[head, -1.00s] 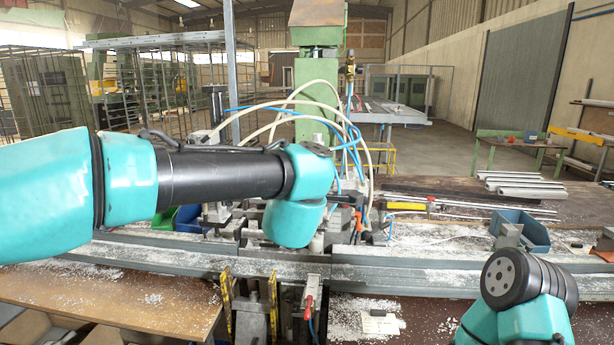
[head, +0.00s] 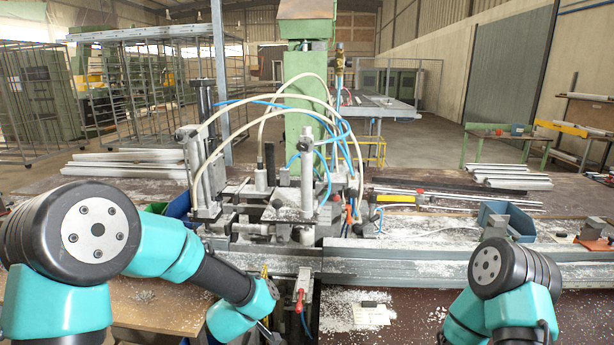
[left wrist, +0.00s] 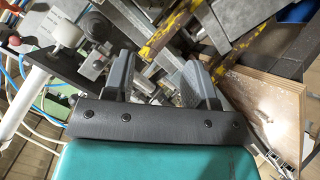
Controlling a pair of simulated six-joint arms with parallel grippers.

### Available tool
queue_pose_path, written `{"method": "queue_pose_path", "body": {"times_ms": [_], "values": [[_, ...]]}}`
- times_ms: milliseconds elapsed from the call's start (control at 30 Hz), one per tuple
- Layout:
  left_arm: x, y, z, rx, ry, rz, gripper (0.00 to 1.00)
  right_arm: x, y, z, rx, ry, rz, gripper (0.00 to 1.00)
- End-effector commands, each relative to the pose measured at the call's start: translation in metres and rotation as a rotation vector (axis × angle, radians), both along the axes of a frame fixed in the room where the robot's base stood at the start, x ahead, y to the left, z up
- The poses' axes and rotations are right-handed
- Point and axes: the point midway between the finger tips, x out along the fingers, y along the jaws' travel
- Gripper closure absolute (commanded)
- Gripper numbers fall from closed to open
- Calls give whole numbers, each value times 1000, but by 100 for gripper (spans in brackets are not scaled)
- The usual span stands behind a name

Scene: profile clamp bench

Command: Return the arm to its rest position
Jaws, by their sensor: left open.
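My left arm comes in from the left in the head view, folded low, with its teal wrist (head: 240,308) in front of the steel profile rail (head: 400,262). The left gripper is hardly visible there. In the left wrist view my left gripper (left wrist: 158,64) has its two grey fingers apart, with nothing seen held between them. Beyond the fingers are metal clamp parts and a worn yellow bar (left wrist: 172,32). Of my right arm only teal and black links show at the lower right of the head view; its gripper is out of view.
The clamp unit (head: 305,190) with pale and blue hoses stands behind the rail. A red-handled clamp (head: 299,298) is close to the left wrist. A blue bin (head: 508,222) stands at the right. A wooden board (head: 150,300) lies at the front left.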

Motion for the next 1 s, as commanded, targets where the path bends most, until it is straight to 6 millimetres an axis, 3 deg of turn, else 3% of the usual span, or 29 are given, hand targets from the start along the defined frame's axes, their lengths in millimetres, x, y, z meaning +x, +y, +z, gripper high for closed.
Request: {"method": "queue_pose_path", "body": {"times_ms": [33,200,367,500,600,700,800,1000], "values": [[-12,11,-30,25,58,-23,48,0,0,0,0,0,0,53],[-59,42,-113,89,238,-119,48,0,0,0,0,0,0,53],[-120,67,-182,114,419,-222,48,0,0,0,0,0,0,53],[-184,82,-231,106,579,-323,48,0,0,0,0,0,0,53],[-226,89,-254,86,672,-387,48,0,0,0,0,0,0,53],[-254,91,-266,68,733,-433,48,0,0,0,0,0,0,53],[-267,92,-271,58,758,-456,48,0,0,0,0,0,0,53],[-269,92,-271,58,761,-459,48,0,0,0,0,0,0,53]]}}
